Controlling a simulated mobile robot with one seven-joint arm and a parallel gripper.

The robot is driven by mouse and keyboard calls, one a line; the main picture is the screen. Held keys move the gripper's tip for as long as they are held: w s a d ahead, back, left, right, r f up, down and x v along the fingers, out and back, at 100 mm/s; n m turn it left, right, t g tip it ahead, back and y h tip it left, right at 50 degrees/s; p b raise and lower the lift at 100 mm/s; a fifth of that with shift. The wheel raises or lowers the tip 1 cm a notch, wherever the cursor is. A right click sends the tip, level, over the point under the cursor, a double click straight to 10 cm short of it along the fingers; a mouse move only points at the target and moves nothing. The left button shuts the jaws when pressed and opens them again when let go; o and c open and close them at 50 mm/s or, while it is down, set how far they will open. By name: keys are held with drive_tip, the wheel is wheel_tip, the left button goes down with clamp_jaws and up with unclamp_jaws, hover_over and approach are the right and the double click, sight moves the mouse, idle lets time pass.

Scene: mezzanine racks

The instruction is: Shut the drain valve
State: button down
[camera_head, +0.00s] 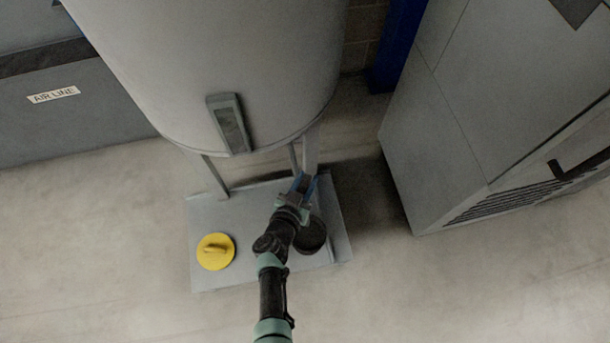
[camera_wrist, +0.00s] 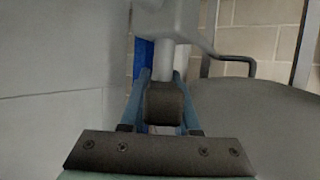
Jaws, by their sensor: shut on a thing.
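The grey tank (camera_head: 215,60) stands on legs over a flat grey plate (camera_head: 208,278) in the head view. My gripper (camera_head: 305,182) reaches under the tank's lower right edge, by a leg. In the wrist view, the blue fingers of my gripper (camera_wrist: 163,80) are closed on both sides of a dark block, which looks like the drain valve's handle (camera_wrist: 163,103). A pale grey pipe or leg (camera_wrist: 165,62) rises just beyond it. In the head view my gripper hides the handle, so its turn angle cannot be told.
A yellow round lid with a grip (camera_head: 215,251) lies on the plate's left. A black round container (camera_head: 312,237) sits right of my arm. A grey cabinet (camera_head: 480,120) with a black handle stands at right. A grey unit labelled AIR LINE (camera_head: 60,125) is at left. The front floor is clear.

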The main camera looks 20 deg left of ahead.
drive_tip(key=m+h, duration=0.2)
drive_tip(key=shift+d+h, duration=0.1)
drive_tip(key=shift+h, duration=0.3)
drive_tip(key=m+h+b, duration=0.1)
drive_tip(key=m+g+h+b, duration=0.1)
drive_tip(key=m+h+b, duration=0.1)
drive_tip(key=m, duration=0.1)
drive_tip(key=shift+s+d+f+g+h, duration=0.2)
drive_tip(key=shift+d+f+g+h, duration=0.05)
drive_tip(key=shift+d+g+h, duration=0.15)
drive_tip(key=shift+s+d+r+m+g+h+b, duration=0.1)
drive_tip(key=shift+s+d+m+g+h+b, duration=0.1)
drive_tip(key=shift+m+g+h+b, duration=0.7)
drive_tip(key=shift+s+d+r+m+g+h+b, duration=0.1)
drive_tip(key=shift+d+m+g+h+b, duration=0.15)
drive_tip(key=shift+m+g+h+b, duration=0.6)
drive_tip(key=shift+s+d+m+g+h+b, duration=0.2)
drive_tip(key=shift+m+g+h+b, duration=0.35)
drive_tip(key=shift+m+b, duration=0.5)
drive_tip(key=shift+d, duration=0.1)
drive_tip(key=c, duration=0.6)
unclamp_jaws()
drive_tip(key=shift+c, duration=0.2)
drive_tip(key=shift+r, duration=0.1)
drive_tip(key=p+v, duration=0.1)
drive_tip(key=v, duration=1.2)
drive_tip(key=shift+f+p, duration=0.2)
drive_tip(key=shift+p, duration=0.1)
